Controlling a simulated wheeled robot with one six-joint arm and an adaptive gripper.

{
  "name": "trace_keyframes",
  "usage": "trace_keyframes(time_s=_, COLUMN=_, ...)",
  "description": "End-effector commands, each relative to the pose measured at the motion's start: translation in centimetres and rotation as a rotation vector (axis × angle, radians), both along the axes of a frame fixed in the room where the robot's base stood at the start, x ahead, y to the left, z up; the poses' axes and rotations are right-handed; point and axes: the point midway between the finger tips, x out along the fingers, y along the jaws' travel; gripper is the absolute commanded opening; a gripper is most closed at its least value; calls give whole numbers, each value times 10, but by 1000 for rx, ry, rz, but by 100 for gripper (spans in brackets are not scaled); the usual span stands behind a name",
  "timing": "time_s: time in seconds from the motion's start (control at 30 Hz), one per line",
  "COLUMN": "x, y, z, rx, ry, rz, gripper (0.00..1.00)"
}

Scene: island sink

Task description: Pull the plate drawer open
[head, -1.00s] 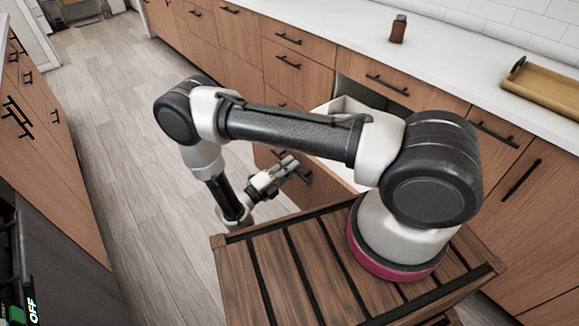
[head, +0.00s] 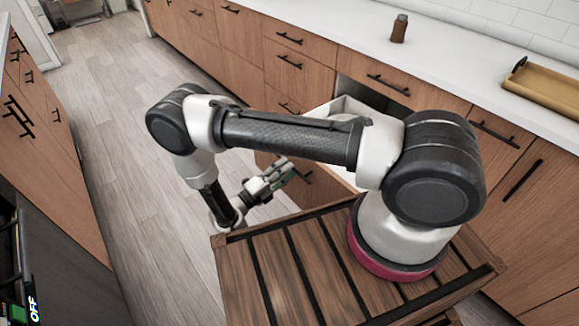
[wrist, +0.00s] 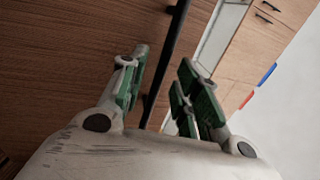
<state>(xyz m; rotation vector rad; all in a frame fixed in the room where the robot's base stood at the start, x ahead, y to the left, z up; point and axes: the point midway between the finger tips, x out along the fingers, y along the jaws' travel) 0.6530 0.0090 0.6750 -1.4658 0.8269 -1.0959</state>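A wooden-fronted drawer with white inner walls (head: 343,107) stands pulled out from the counter cabinets, partly hidden behind my arm. I take it to be the plate drawer; its contents are hidden. In the wrist view its wooden front (wrist: 70,50) fills the left side, with a long black bar handle (wrist: 172,45) crossing it. My gripper (head: 286,170) is at the drawer front. In the wrist view, my gripper's green-padded fingers (wrist: 166,78) are apart, and the handle runs through the gap between them in the picture. I cannot tell whether either finger touches it.
The cabinet row (head: 235,42) runs along a white counter (head: 360,32) holding a small brown bottle (head: 399,28) and a yellow tray (head: 548,92). Wood-fronted cabinets (head: 50,165) stand on the left. The grey plank floor (head: 120,130) between is clear.

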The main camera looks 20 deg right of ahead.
Motion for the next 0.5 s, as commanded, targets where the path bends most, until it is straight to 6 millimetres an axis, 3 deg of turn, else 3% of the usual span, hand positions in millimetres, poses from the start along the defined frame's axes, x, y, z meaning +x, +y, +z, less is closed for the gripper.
trace_keyframes(time_s=0.3, x=-23, y=65, z=-14, rx=1, ry=-1, rz=4, gripper=32)
trace_keyframes(time_s=0.5, x=-31, y=85, z=-18, rx=0, ry=-1, rz=1, gripper=32)
